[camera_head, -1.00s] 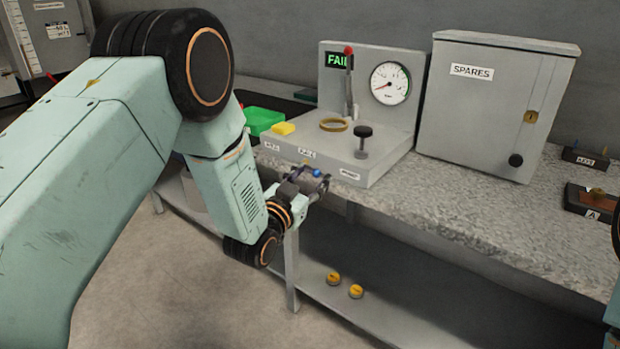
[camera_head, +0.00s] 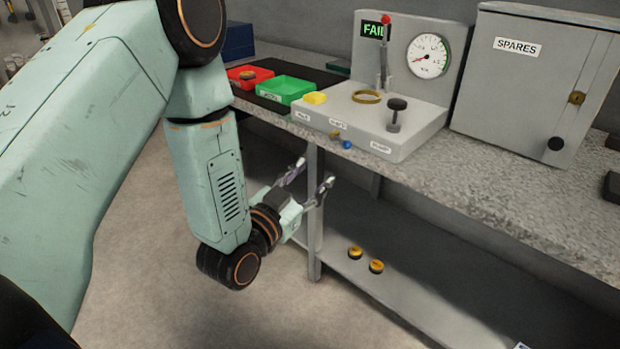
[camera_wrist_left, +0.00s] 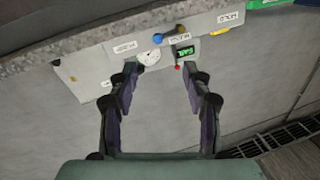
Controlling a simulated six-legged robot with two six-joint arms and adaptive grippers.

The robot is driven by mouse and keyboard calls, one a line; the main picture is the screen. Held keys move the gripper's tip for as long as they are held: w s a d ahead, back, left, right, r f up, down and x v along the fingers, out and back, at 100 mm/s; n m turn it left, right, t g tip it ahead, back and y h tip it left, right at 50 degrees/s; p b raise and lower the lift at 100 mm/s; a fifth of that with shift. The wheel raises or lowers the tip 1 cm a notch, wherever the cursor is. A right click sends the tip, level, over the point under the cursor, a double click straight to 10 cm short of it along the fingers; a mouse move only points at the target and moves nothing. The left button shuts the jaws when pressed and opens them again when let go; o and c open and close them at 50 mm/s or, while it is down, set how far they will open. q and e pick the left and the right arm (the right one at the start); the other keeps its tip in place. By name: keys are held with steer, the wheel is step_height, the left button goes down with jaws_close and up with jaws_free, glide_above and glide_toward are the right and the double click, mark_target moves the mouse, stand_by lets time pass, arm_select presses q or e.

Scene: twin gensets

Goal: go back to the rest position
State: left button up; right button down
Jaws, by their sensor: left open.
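My left gripper (camera_head: 313,172) is open and empty, held in front of the bench just below its top edge. In the left wrist view the two fingers of the left gripper (camera_wrist_left: 158,80) stand wide apart, with nothing between them but the test stand behind. The grey test stand (camera_head: 415,146) sits on the bench top, with a gauge, a red-tipped lever and a screen reading FAIL. A blue knob (camera_head: 347,145) and a small brass knob are on its front face, apart from the fingers. My right gripper is not in view.
The granite bench top (camera_head: 500,205) runs to the right, with a grey SPARES cabinet (camera_head: 520,85) on it. A red tray (camera_head: 248,76) and a green tray (camera_head: 284,90) stand at the left. Two yellow-topped parts (camera_head: 355,253) lie on the lower shelf. The floor at left is clear.

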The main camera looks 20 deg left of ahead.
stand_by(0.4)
arm_select(q)
steer(key=s+f+n+g+y+p, duration=0.1)
steer(key=s+f+n+g, duration=0.1)
steer(key=s+f+g, duration=0.55)
steer(key=s+f+n+g+y, duration=0.15)
steer(key=s+f, duration=0.25)
steer(key=f, duration=0.6)
steer(key=s+f+g+p, duration=0.1)
steer(key=s+f+g, duration=0.2)
steer(key=s, duration=0.8)
steer(key=s+a+f+n+g+p, duration=0.1)
steer(key=s+f+g, duration=0.2)
steer(key=s, duration=0.9)
steer(key=g, duration=0.3)
steer(key=shift+s+f+p, duration=0.3)
steer(key=shift+f+p, duration=0.05)
steer(key=shift+a, duration=0.1)
